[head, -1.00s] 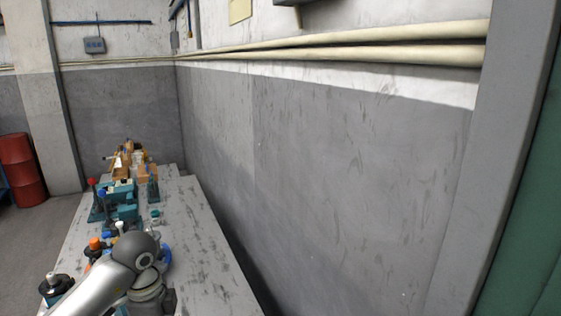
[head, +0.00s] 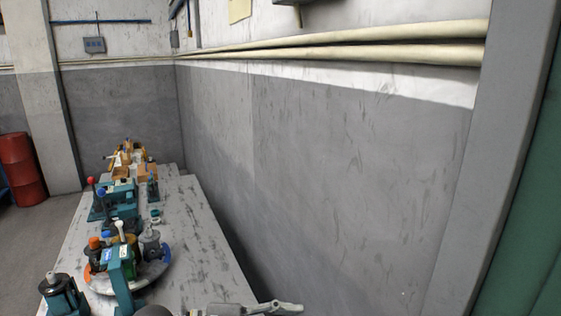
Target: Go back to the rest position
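My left gripper (head: 278,307) shows at the bottom edge of the head view, pointing right. Only its upper side is in the picture, and the rest is cut off by the frame edge. I cannot tell whether its fingers are open or shut. I see nothing held in it. It is low, in front of the wall and near the right front of the grey workbench (head: 200,240). My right gripper is not in view.
On the bench stand a round turntable (head: 155,272) with coloured parts, a teal press (head: 121,272), a dark motor-like unit (head: 60,294) and several fixtures farther back. The bench's right strip is clear. A wall (head: 340,170) runs along the right. A red barrel (head: 22,170) stands far left.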

